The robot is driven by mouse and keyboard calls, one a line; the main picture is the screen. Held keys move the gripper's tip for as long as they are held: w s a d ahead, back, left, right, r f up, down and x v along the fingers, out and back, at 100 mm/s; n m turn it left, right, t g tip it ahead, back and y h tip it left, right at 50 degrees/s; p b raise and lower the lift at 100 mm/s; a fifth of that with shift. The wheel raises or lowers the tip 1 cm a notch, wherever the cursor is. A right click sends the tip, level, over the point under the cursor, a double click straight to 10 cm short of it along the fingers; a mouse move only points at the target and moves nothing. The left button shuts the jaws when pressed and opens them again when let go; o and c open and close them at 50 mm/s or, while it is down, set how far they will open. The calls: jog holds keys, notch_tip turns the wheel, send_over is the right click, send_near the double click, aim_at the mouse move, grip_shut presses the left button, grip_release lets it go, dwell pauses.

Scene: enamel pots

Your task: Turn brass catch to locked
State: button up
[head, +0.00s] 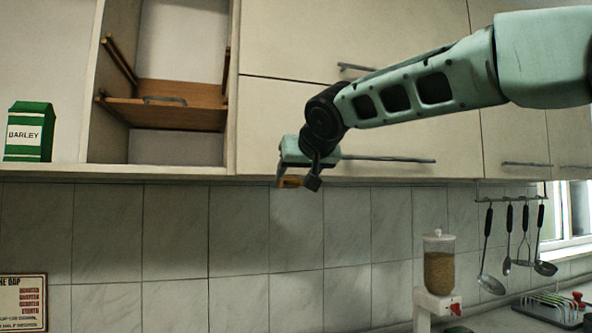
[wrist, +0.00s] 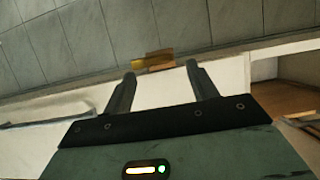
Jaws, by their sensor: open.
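The brass catch (head: 290,181) is a small yellow-brown piece at the lower edge of the cream upper cabinet. In the wrist view the brass catch (wrist: 154,61) lies roughly along that edge, just beyond my fingertips and between their lines. My gripper (head: 301,183) is right at the catch in the head view and partly covers it. In the wrist view my gripper (wrist: 161,73) is open, with nothing held between its two dark fingers. Whether a finger touches the catch, and any lock marking, I cannot tell.
The cabinet door (head: 275,120) has a long bar handle (head: 390,160). An open cupboard with a wooden shelf (head: 165,113) is to its left, beside a green barley carton (head: 29,133). Utensils (head: 510,235) hang at right, near a grain dispenser (head: 438,268). Space below the catch is clear.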

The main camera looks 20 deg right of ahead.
jog(key=shift+x, duration=0.95)
jog(key=c, duration=1)
